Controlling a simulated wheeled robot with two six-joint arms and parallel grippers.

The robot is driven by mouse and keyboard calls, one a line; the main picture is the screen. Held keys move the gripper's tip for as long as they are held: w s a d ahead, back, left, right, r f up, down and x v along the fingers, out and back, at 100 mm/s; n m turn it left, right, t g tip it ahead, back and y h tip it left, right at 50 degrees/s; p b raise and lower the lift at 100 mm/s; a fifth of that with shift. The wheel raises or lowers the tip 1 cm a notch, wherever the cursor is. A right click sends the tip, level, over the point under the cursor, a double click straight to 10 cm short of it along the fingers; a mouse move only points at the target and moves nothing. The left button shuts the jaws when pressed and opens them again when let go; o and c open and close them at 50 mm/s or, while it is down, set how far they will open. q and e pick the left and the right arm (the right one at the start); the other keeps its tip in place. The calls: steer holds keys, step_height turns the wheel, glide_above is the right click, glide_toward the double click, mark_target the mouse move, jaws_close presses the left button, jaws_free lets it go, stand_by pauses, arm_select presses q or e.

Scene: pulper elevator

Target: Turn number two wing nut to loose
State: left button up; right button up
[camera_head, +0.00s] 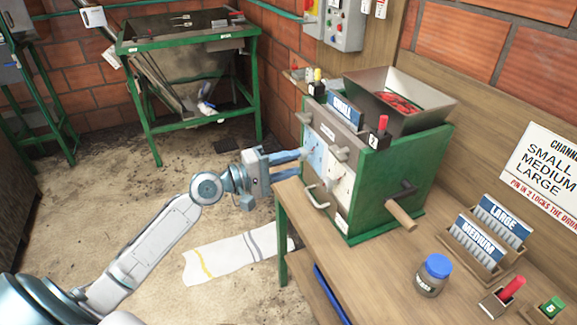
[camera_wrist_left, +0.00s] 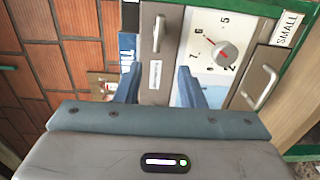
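The green pulper (camera_head: 385,185) stands on the wooden bench. Its front carries a white dial plate (camera_head: 340,180) and small grey fittings, one at the upper left (camera_head: 304,117) and one near the middle (camera_head: 341,153). I cannot tell which is wing nut number two. In the left wrist view a grey lever-like fitting (camera_wrist_left: 158,33) sits on a grey panel, left of a numbered dial (camera_wrist_left: 222,53) with a red centre. My left gripper (camera_head: 286,165) points at the pulper's front with its fingers apart; they also show in the wrist view (camera_wrist_left: 158,85). Nothing is visibly held.
A metal handle (camera_wrist_left: 265,87) lies right of the dial. A blue-lidded jar (camera_head: 435,275) and labelled racks (camera_head: 485,240) stand on the bench (camera_head: 340,262).

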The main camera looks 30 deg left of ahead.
mark_target(334, 154)
arm_select(q)
steer(key=shift+o, duration=1.4)
steer(key=o, duration=0.4)
steer(key=shift+f+m+b, duration=0.1)
steer(key=shift+m+b, duration=0.2)
steer(key=shift+m, duration=0.1)
steer(key=shift+c, duration=0.2)
steer(key=shift+o, duration=1.2)
steer(key=m+b, duration=0.2)
steer(key=m, duration=0.2)
steer(key=d+m+b, duration=0.1)
steer(key=m+b, duration=0.1)
steer(key=m, duration=0.2)
steer(key=m+b, duration=0.3)
steer(key=m, duration=0.2)
steer(key=shift+d+f, duration=0.1)
steer(key=shift+d, duration=0.05)
steer(key=w+d+m+p, duration=0.1)
steer(key=w+d, duration=0.1)
steer(key=w+d+m, duration=0.2)
steer(key=w, duration=0.1)
steer(key=w+d+r+m+p, duration=0.1)
steer(key=w+d, duration=0.1)
steer(key=shift+w+d+m+p, duration=0.15)
steer(key=shift+w+m+p, duration=0.15)
steer(key=shift+m+p, duration=0.1)
steer(key=shift+w+d+f, duration=0.1)
steer(key=shift+w+d, duration=0.2)
steer(key=shift+w, duration=0.05)
